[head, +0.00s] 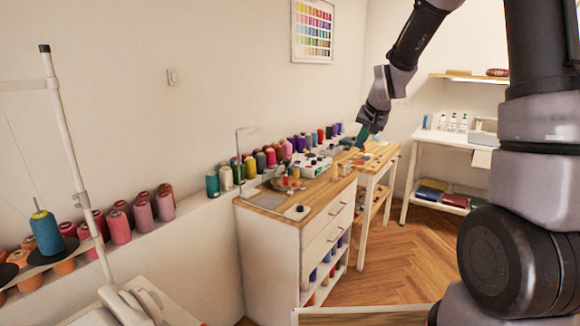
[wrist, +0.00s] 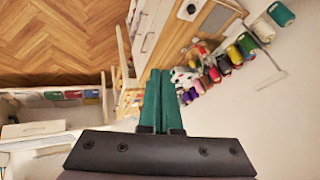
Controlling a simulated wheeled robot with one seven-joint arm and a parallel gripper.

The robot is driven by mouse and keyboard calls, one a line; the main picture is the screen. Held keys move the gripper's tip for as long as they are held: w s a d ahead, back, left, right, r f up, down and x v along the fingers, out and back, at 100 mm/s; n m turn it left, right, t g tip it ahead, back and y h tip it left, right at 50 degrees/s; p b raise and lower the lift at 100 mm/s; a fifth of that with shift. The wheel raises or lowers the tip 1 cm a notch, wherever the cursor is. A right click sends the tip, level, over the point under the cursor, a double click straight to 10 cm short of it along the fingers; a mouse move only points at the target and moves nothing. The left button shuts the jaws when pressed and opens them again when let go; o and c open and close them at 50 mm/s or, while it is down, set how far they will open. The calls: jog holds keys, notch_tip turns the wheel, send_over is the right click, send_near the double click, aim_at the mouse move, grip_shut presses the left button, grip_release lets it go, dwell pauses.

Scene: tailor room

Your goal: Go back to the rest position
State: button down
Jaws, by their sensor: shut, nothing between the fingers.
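My gripper (wrist: 157,92) shows in the wrist view as two green fingers pressed together, with nothing between them. In the head view my gripper (head: 363,135) hangs at the end of my raised arm, its green fingers pointing down. It appears above or in front of the back end of the work tables, near the thread spools; its exact height over them is hard to tell. My arm enters from the upper right and fills much of the right side of the head view.
A white drawer cabinet with a wooden top (head: 325,200) carries small sewing items. Thread spools (head: 120,222) line the wall ledge. A spool stand pole (head: 75,160) rises at left. A white shelf table (head: 450,140) stands at the back right. The wooden floor (head: 395,255) between is clear.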

jog(key=s+d+r, duration=0.2)
jog(key=s+r, duration=1.1)
jog(key=s, duration=0.4)
jog(key=s+r, duration=0.2)
jog(key=s, duration=1.2)
jog(key=shift+d+y, duration=0.3)
jog(key=shift+d, duration=0.15)
jog(key=shift+s, duration=0.1)
